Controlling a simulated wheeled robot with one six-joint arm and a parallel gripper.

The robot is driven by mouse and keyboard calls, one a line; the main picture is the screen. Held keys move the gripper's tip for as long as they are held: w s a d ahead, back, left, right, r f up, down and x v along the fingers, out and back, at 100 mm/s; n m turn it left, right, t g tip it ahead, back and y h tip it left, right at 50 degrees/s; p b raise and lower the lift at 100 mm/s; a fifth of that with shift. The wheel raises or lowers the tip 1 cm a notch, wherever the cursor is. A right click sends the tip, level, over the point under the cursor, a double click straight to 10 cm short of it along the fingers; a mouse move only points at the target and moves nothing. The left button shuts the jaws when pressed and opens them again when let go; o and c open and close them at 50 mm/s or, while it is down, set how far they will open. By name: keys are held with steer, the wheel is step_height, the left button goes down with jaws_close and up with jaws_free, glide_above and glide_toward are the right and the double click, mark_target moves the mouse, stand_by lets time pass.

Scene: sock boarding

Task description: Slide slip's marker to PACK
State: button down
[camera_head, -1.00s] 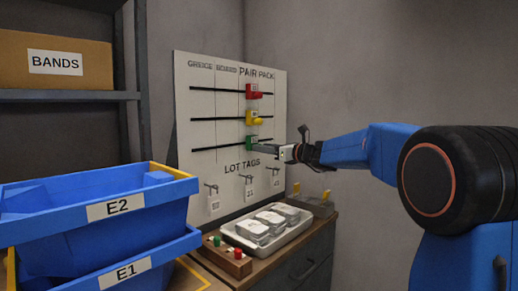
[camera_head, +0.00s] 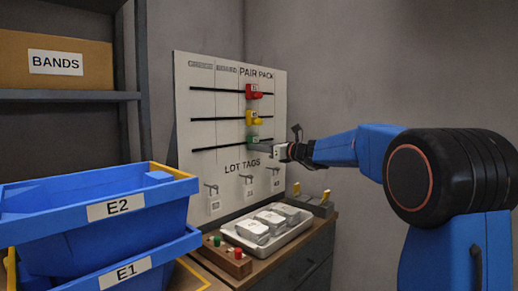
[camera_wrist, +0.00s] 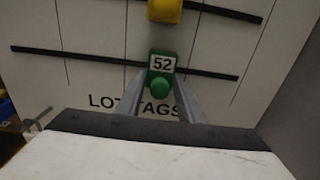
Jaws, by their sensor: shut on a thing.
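The lane board (camera_head: 230,110) on the wall has columns headed GREIGE, BOARD, PAIR and PACK, with three dark rails. A green marker (camera_head: 252,140) sits on the lowest rail under PAIR. In the wrist view the green marker (camera_wrist: 160,68) carries a label 52 and a round knob. My gripper (camera_head: 262,145) reaches in from the right; in the wrist view its fingers (camera_wrist: 161,88) are shut on the green marker. A yellow marker (camera_head: 253,118) and a red marker (camera_head: 253,91) sit on the rails above, also under PAIR. The slip's name is not legible on any marker.
LOT TAGS hooks (camera_head: 247,180) with tags stick out below the rails. A white tray (camera_head: 290,237) of packets and a wooden block with pegs (camera_head: 228,255) stand on the cabinet. Blue bins (camera_head: 100,225) fill the left. The lowest rail looks clear right of the green marker.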

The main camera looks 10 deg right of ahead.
steer(key=w+d, duration=0.4)
steer(key=d, duration=0.1)
steer(key=w+d, duration=0.2)
steer(key=d, duration=0.1)
steer(key=shift+d+r, duration=0.1)
steer(key=shift+d, duration=0.15)
steer(key=shift+w, duration=0.1)
steer(key=c, duration=1.6)
jaws_free()
steer(key=shift+d, duration=0.15)
steer(key=shift+o, duration=0.2)
steer(key=v, duration=1.7)
